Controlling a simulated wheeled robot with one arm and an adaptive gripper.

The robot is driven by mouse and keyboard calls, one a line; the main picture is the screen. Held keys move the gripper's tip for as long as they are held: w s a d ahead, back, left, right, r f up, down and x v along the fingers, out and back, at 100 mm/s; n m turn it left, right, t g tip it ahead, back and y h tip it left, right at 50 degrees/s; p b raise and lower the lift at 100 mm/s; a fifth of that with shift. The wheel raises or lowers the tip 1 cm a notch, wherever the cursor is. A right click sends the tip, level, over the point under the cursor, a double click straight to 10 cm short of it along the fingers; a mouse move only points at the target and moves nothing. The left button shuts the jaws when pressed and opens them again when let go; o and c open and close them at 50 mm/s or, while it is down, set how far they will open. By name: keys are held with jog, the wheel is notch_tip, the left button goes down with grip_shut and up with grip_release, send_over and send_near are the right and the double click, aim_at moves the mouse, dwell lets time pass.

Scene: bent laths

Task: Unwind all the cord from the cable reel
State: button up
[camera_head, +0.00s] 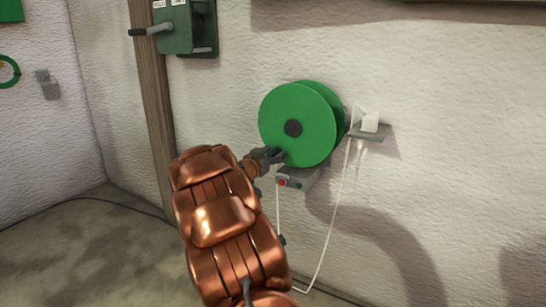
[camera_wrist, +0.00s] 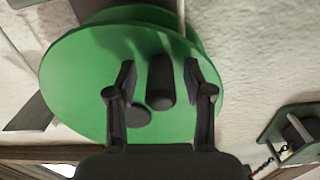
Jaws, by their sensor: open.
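The green cable reel (camera_head: 300,112) is mounted on the wall, with a dark hub (camera_head: 293,128) in the middle of its disc. A pale cord (camera_head: 345,185) hangs down in a curve beside it; the cord between the discs is hidden. My gripper (camera_head: 276,156) is at the lower left of the disc. In the wrist view the green disc (camera_wrist: 75,75) fills much of the picture. A dark cylindrical knob (camera_wrist: 161,82) stands between the fingers of my open gripper (camera_wrist: 160,75), with gaps on both sides. The hub (camera_wrist: 137,117) shows just below it.
A grey box with a red button (camera_head: 295,180) sits just below the reel. A small shelf (camera_head: 378,132) with a white object juts out at right. A green box with a crank handle (camera_head: 175,30) hangs at upper left beside a wooden post (camera_head: 152,95).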

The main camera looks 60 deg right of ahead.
jog(key=shift+d, duration=0.15)
grip_shut()
dwell(0.4)
